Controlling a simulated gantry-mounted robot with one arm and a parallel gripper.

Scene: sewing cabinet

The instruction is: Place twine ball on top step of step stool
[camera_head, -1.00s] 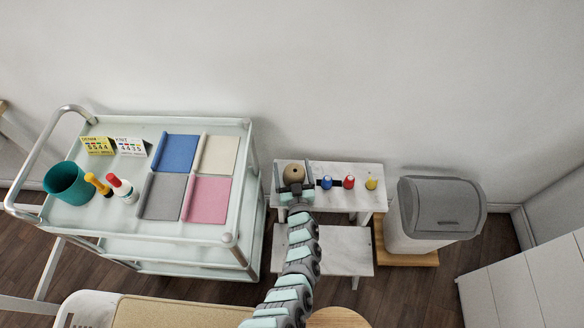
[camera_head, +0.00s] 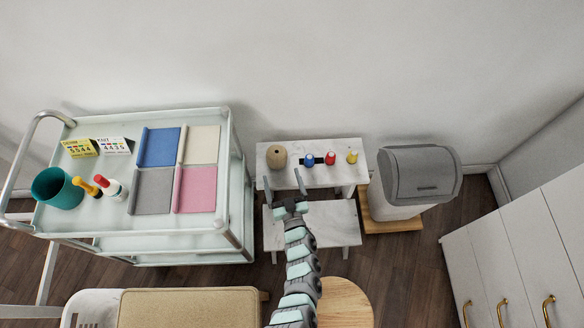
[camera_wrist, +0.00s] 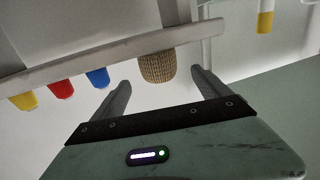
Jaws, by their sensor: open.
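The tan twine ball (camera_head: 276,157) sits on the left end of the top step of the white marble-look step stool (camera_head: 330,177). It also shows in the wrist view (camera_wrist: 158,66), beyond the fingertips and between their lines. My gripper (camera_head: 286,190) is open and empty, in front of the stool's top step and apart from the ball. In the wrist view both fingers (camera_wrist: 160,85) are spread with nothing between them.
Blue (camera_head: 309,160), red (camera_head: 330,158) and yellow (camera_head: 352,156) spools stand right of the ball on the top step. A cart (camera_head: 100,228) with fabrics stands left. A grey-lidded bin (camera_head: 420,172) stands right. A round wooden top (camera_head: 345,302) is in front.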

